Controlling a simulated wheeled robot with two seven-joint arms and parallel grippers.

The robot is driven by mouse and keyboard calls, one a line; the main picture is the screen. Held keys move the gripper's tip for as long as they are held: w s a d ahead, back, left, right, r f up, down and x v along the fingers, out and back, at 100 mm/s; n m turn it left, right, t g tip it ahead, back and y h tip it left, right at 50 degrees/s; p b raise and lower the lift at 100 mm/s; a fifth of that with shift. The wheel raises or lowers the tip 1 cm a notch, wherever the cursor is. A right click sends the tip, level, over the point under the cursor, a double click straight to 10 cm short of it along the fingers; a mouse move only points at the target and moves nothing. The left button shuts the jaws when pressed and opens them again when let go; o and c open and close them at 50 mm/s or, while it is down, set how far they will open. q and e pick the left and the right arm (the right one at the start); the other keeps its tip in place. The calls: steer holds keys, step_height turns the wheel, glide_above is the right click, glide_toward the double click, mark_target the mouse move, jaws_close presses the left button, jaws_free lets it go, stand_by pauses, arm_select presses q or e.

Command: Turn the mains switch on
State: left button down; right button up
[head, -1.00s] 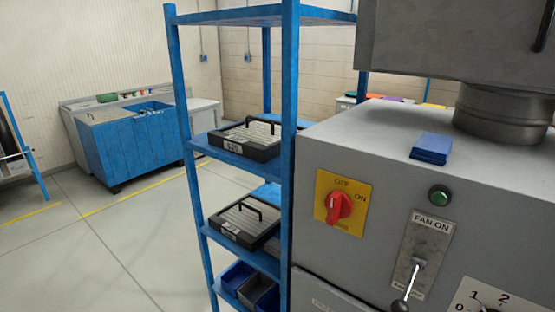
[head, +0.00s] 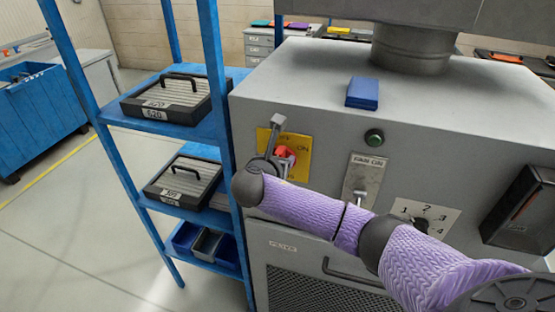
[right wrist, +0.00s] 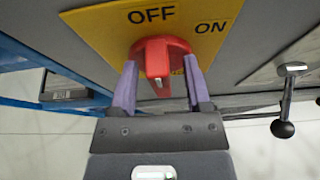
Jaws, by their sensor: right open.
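The mains switch is a red knob (head: 286,152) on a yellow plate (head: 303,160) marked OFF at the top and ON at the upper right. In the head view my right gripper (head: 281,151) is at the switch and partly covers the knob and plate. In the right wrist view the red knob (right wrist: 160,57) sits between the two purple fingers of my right gripper (right wrist: 160,82). The fingers are apart, one on each side of its handle. I cannot tell whether they touch it. The handle appears upright, in line with OFF. My left gripper is not in view.
The grey machine (head: 330,90) has a green button (head: 374,137), a fan lever (right wrist: 288,100) and a numbered dial (head: 421,222) right of the switch. A blue box (head: 363,92) lies on top. A blue shelf rack (head: 217,130) stands close on the left.

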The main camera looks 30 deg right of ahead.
jaws_close()
